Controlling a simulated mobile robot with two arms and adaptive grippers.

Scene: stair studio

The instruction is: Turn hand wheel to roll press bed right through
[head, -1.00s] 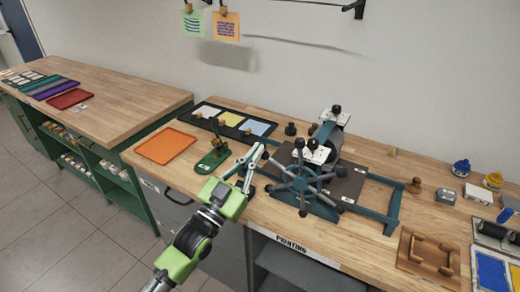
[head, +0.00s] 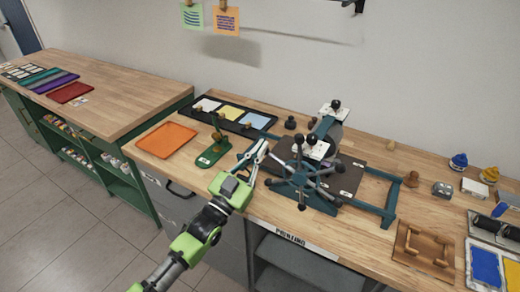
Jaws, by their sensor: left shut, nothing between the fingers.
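The press stands on the wooden bench, with a teal spoked hand wheel (head: 302,180) facing the front. The wheel's spokes end in dark knobs. The dark flat press bed (head: 346,176) lies behind the wheel on a teal frame (head: 385,208) that reaches out to the right. My left gripper (head: 262,148), on a green arm, is shut and empty at the wheel's left side, close to its left spokes. Whether it touches a spoke I cannot tell. The wheel hides part of the bed. My right gripper is not in view.
An orange tray (head: 166,140) and a green stand (head: 214,152) are left of the press. A black tray (head: 234,113) with coloured cards lies behind.

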